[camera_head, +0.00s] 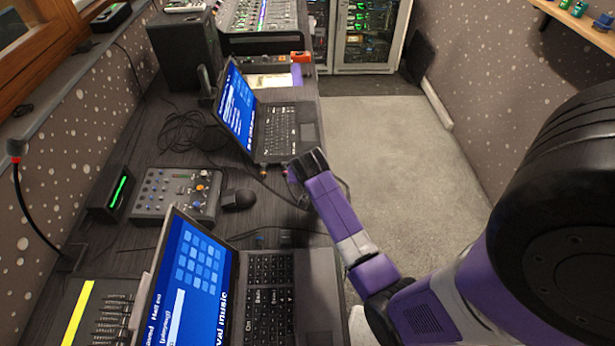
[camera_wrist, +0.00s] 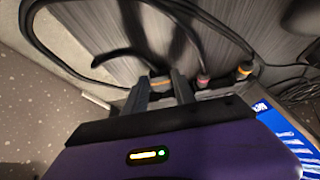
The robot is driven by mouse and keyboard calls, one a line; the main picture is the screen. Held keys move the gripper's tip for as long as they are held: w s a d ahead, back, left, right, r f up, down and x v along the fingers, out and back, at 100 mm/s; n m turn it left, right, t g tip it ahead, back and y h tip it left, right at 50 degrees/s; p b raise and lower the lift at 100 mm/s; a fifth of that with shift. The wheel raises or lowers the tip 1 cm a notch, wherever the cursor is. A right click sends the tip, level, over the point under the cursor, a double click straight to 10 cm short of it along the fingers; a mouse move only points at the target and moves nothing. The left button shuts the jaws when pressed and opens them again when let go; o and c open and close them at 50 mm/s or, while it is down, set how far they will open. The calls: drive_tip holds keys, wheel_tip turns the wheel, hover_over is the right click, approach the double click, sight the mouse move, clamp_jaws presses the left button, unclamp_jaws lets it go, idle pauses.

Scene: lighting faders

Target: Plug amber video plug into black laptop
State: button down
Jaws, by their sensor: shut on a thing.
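The black laptop (camera_head: 279,130) stands open on the desk with a blue screen. Its near side edge also shows in the wrist view (camera_wrist: 215,93), with the blue screen at the right. My gripper (camera_head: 292,177) is at this near side, toward the laptop's front corner.
A pink-red plug (camera_wrist: 203,80) and an orange plug (camera_wrist: 244,70) sit at the same laptop edge, beside my gripper. Loose black cables lie around. A dark grey laptop (camera_head: 285,290), a small mixer (camera_head: 177,194) and a mouse (camera_head: 237,199) are on the near desk. The right floor is clear.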

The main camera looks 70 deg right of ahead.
drive_tip(key=shift+w+d, duration=0.25)
drive_tip(key=shift+d, duration=0.35)
drive_tip(key=shift+w+d, duration=0.2)
drive_tip(key=shift+d, duration=0.35)
idle(2.1)
drive_tip(key=c, duration=0.9)
unclamp_jaws()
drive_tip(key=shift+c, duration=0.2)
drive_tip(key=v, duration=0.7)
drive_tip(key=shift+a+r, duration=0.2)
drive_tip(key=shift+r, duration=0.1)
